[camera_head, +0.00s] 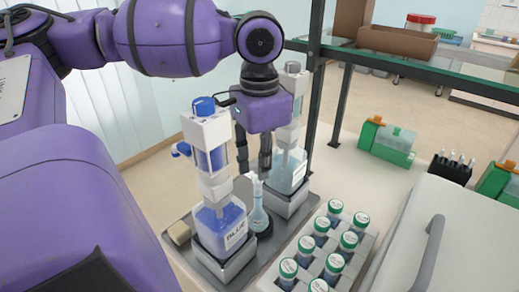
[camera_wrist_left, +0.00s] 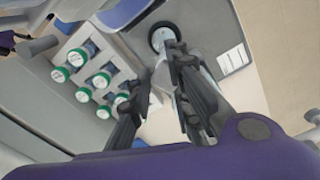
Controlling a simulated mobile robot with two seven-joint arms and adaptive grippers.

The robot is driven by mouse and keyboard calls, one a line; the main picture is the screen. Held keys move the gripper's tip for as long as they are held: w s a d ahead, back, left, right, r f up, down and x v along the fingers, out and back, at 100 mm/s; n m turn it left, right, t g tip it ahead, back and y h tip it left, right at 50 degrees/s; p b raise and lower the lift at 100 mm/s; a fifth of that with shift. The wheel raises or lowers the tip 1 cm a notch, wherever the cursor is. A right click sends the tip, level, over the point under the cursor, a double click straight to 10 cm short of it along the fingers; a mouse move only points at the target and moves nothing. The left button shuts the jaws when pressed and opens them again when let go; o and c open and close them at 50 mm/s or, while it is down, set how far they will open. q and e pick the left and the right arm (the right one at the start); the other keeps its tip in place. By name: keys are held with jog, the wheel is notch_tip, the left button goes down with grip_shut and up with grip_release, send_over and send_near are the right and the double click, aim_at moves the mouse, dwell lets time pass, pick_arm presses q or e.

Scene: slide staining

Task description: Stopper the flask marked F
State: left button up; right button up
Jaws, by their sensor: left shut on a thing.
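A small pale-blue glass flask (camera_head: 258,215) stands upright in a dark round base between two bottle dispensers in the head view. No letter F is readable on it. My left gripper (camera_head: 254,166) points down just above the flask's neck. In the left wrist view, its fingers (camera_wrist_left: 160,100) are closed around a small pale piece, apparently the stopper, mostly hidden by the fingers. The flask's dark ring base (camera_wrist_left: 163,39) shows beyond the fingertips. I cannot tell whether the held piece touches the flask's mouth. My right gripper is in neither view.
A blue-filled dispenser (camera_head: 221,226) stands left of the flask, and a clear one (camera_head: 290,170) stands behind right. A rack of several green-capped vials (camera_head: 321,225) is at the right. Green-framed boxes (camera_head: 386,140) sit further back on the bench. Room around the flask is tight.

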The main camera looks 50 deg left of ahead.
pick_arm(q)
jog(key=shift+f, duration=0.6)
dwell(0.8)
jog(key=o, duration=0.8)
jog(key=shift+o, duration=0.7)
jog(key=o, duration=0.3)
jog(key=shift+r, duration=3)
jog(key=shift+c, duration=0.2)
